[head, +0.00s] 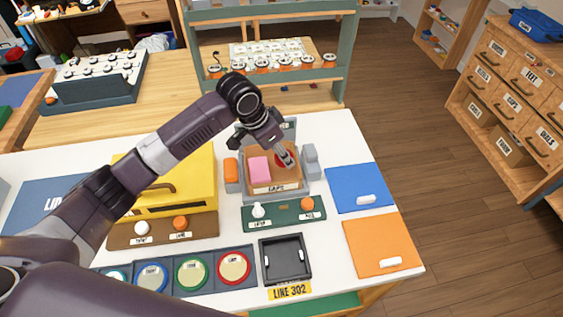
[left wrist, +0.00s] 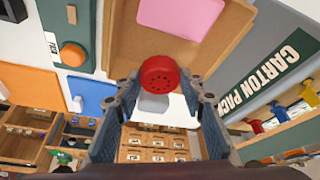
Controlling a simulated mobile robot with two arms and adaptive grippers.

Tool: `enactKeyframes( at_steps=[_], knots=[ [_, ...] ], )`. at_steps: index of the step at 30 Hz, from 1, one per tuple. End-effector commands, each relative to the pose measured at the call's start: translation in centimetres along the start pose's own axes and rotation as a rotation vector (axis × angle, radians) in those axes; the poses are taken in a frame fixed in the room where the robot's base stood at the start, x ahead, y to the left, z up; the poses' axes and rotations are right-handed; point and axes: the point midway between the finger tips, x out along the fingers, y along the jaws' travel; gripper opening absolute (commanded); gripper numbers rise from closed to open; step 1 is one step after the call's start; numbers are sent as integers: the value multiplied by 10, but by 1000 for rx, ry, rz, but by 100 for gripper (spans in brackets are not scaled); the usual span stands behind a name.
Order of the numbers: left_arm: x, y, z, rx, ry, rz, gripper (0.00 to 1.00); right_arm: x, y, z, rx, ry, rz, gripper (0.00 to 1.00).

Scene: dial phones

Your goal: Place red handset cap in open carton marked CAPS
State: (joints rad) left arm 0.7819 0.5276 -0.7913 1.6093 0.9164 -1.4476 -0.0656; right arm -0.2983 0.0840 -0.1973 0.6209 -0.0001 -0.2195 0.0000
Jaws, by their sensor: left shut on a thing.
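The red handset cap (left wrist: 161,75) is a round red piece with small holes on its face. My left gripper (left wrist: 160,100) is shut on it. In the head view the left gripper (head: 287,157) is over the right part of the open carton, and little of the cap (head: 280,161) shows. The brown carton (head: 274,186) has a CAPS label on its front and a pink piece (head: 260,169) inside. In the left wrist view the carton's edge (left wrist: 150,50) lies beside the cap. I cannot tell the cap's height above the carton. My right gripper is not in view.
An orange block (head: 231,169) and a grey block (head: 311,161) flank the carton. A green panel with knobs (head: 284,216) and a black tray (head: 285,259) lie in front. A yellow box (head: 190,185) stands left. Blue (head: 356,186) and orange (head: 383,244) mats lie right.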

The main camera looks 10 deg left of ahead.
Motion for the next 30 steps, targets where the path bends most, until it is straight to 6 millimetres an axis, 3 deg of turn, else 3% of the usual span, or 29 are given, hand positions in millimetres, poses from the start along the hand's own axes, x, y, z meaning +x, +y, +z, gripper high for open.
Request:
enactKeyframes(
  at_steps=[11, 23, 24, 28, 30],
  knots=[
    [41, 1, 17, 0, 0, 1, 18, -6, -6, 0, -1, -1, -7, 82],
    [46, 1, 19, 0, 0, 1, 18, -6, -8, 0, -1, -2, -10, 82],
    [47, 1, 20, 0, 0, 1, 38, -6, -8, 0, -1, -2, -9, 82],
    [46, 1, 19, 0, 0, 0, 52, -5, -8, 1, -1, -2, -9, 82],
    [46, 1, 19, 0, 0, 0, 54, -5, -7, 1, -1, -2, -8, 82]
  ],
)
